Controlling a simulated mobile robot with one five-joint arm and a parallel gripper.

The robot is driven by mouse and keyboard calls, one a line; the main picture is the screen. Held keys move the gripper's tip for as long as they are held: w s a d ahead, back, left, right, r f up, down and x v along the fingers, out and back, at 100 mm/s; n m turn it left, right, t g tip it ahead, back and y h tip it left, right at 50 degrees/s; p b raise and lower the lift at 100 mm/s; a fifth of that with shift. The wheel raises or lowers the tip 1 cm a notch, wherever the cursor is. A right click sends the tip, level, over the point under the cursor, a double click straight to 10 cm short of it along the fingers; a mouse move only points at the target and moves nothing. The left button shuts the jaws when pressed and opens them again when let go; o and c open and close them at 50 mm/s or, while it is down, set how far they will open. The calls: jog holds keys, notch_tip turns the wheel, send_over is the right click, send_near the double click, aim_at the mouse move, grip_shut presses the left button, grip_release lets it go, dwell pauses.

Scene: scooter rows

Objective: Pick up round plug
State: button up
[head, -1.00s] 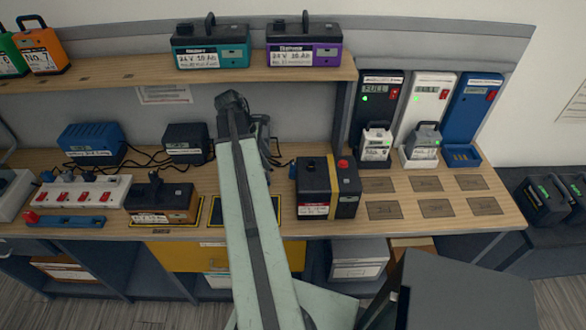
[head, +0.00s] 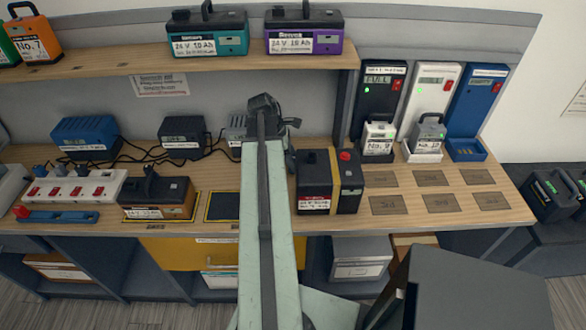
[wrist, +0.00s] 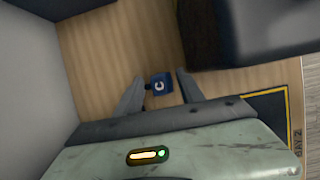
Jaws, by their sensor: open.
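A small blue plug (wrist: 162,85) with a white curved mark on its face shows in the wrist view, on or just above the wooden bench. I take it for the round plug, though its outline looks squarish here. My gripper (wrist: 160,77) is open, with one finger on each side of the plug. I cannot tell whether either finger touches it. In the head view my arm end hides the plug and the fingertips.
A black battery with a yellow stripe and red knob (head: 330,182) stands right of my arm. A yellow-edged pad (head: 222,207) lies left. Chargers (head: 183,138) with cables stand behind. Marked bench spaces (head: 388,205) at right are empty. A shelf (head: 130,67) runs above.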

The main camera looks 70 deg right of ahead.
jog(key=shift+r, duration=0.1)
jog(key=shift+c, duration=0.3)
grip_shut()
